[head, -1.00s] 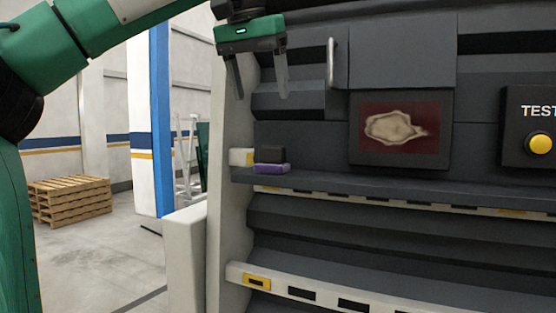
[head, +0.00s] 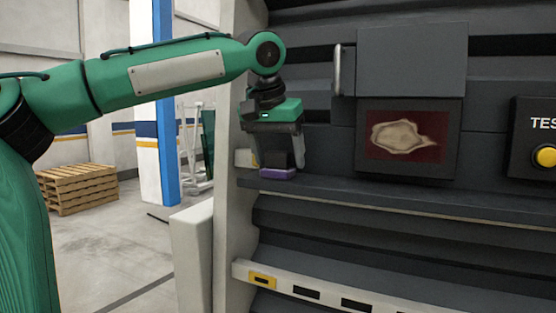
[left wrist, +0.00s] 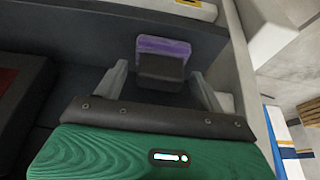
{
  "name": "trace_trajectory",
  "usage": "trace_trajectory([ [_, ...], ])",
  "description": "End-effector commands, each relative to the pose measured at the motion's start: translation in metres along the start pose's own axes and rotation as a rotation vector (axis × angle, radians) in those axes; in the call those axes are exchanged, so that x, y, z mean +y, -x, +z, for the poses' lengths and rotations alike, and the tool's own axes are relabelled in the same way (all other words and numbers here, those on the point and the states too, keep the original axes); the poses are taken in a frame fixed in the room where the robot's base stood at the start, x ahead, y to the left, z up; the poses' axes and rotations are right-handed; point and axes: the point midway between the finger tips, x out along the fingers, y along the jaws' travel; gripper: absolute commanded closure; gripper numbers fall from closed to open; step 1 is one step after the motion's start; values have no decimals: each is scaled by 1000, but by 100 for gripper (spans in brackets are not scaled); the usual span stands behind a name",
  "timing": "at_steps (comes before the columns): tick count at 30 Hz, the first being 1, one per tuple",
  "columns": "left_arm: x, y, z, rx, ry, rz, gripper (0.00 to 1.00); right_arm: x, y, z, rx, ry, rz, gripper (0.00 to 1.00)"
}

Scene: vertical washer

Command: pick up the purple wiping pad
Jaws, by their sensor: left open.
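The purple wiping pad (head: 277,175) lies on the dark ledge of the washer, near its left end. It has a purple base and a dark block on top. My left gripper (head: 278,162) is open and points down over the pad, with one finger on each side of the dark block. In the left wrist view the pad (left wrist: 163,47) shows its purple edge just past the fingertips, and its dark block sits between the open fingers (left wrist: 160,72). I cannot tell whether a finger touches it. My right gripper is not in view.
A panel with a stained red patch (head: 405,137) and a door handle (head: 338,70) are to the right. The ledge right of the pad is clear.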

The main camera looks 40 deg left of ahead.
Motion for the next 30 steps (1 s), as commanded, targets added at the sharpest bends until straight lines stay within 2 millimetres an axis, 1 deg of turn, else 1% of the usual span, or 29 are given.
trace_trajectory([
  [6,0,-2,0,1,0,0,29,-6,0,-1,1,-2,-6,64],
  [7,0,-2,0,1,0,0,31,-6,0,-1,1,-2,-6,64],
  [11,0,-2,0,1,0,0,57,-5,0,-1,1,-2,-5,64],
  [12,0,-2,0,1,0,0,64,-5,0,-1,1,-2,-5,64],
  [13,0,-2,0,1,0,0,67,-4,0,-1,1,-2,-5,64],
  [23,0,0,-1,1,0,-1,67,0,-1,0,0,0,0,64],
  [26,0,5,-4,3,1,-1,67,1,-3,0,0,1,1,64],
  [30,0,18,-9,3,2,-1,67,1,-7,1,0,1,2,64],
])
